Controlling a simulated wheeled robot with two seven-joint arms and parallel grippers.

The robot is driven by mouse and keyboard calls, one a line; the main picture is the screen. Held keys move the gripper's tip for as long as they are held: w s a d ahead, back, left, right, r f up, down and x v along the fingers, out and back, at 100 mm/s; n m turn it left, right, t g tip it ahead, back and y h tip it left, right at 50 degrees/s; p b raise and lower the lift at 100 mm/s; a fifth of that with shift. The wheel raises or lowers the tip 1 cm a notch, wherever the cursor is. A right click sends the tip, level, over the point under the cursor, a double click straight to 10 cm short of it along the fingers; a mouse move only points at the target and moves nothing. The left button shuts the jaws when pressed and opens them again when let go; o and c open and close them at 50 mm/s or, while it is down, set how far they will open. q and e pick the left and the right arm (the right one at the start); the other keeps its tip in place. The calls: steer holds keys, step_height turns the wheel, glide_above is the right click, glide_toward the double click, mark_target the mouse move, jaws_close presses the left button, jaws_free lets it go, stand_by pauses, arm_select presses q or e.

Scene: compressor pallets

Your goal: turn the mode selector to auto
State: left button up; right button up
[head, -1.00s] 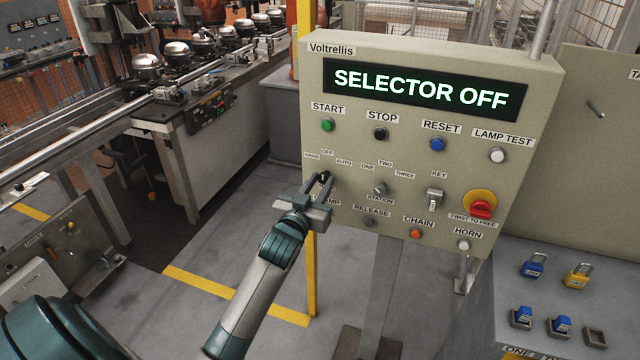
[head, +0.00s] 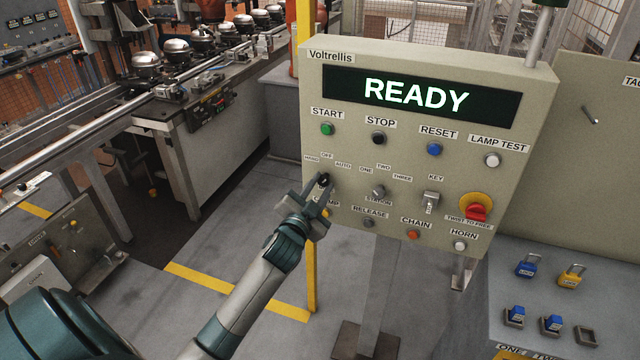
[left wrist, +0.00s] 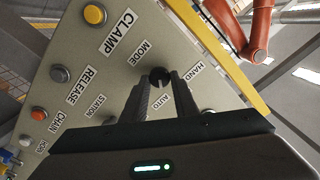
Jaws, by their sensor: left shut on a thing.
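The mode selector, a small black knob (left wrist: 160,75), is on the beige control panel (head: 345,235) below the HAND, OFF and AUTO labels. My left gripper (head: 322,184) is at the panel's left side, shut on the knob. In the left wrist view its two fingers (left wrist: 162,88) lie on either side of the knob, close to the AUTO label. The fingers hide most of the knob, so its exact pointing is hard to read. The display (head: 415,95) reads READY. My right gripper is not in view.
The station selector (head: 378,191) is just right of my gripper. The clamp button (left wrist: 95,14) is close by. The key switch (head: 430,201) and red emergency stop (head: 475,210) are farther right. A yellow post (head: 311,270) stands behind the panel's left edge.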

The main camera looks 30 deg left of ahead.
arm_select(q)
steer(key=shift+m, duration=0.6)
steer(key=o, duration=1)
steer(key=shift+s+d+f, duration=0.1)
steer(key=shift+s+d, duration=0.05)
steer(key=shift+s, duration=0.35)
steer(key=shift+b+v, duration=2.45)
steer(key=shift+v, duration=5.8)
